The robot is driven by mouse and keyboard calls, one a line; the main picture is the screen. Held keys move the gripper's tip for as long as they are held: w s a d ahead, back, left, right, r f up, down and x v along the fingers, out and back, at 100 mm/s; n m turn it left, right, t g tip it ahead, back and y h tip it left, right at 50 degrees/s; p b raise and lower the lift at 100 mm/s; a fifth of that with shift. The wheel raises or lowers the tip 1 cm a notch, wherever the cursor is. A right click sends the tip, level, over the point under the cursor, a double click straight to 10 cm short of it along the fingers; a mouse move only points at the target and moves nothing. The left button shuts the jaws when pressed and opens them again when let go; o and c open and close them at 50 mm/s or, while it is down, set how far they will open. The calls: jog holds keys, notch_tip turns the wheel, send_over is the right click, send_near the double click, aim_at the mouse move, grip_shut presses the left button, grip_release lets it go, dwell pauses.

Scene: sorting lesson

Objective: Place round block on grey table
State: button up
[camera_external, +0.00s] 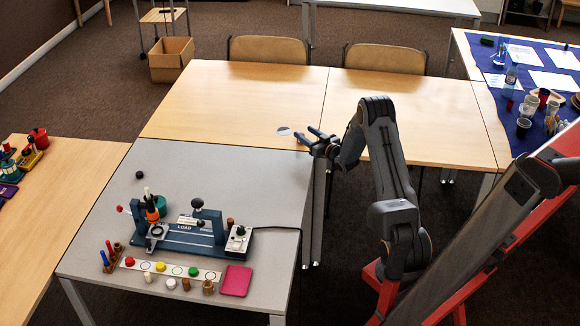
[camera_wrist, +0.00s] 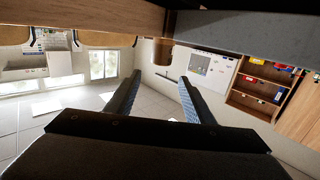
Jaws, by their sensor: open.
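The grey table (camera_external: 250,160) stands at the left centre of the external view. Several small round pieces are in view, and I cannot tell which is the round block: a black one (camera_external: 139,175) lies alone on the grey table's left part, and red (camera_external: 129,262), yellow (camera_external: 160,267) and green (camera_external: 193,271) ones sit on a white strip at its front. A flat white disc (camera_external: 284,131) lies on the wooden table. My gripper (camera_external: 306,136) is open and empty by the grey table's far right corner, right of the disc. Its spread fingers (camera_wrist: 158,82) show nothing between them in the wrist view.
A blue-grey fixture marked LOAD (camera_external: 190,233) stands on the grey table, with a pink pad (camera_external: 236,281) and a pen holder (camera_external: 112,258) near it. The wooden table (camera_external: 230,100) adjoins behind. The grey table's back half is mostly clear.

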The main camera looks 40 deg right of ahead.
notch_tip(320, 180, down, 3)
jog(key=shift+f, duration=0.1)
jog(key=shift+w+f, duration=0.1)
jog(key=shift+w, duration=0.1)
jog(key=w, duration=0.7)
jog(key=shift+w+d+f, duration=0.1)
jog(key=shift+w, duration=0.1)
jog(key=c, duration=1.2)
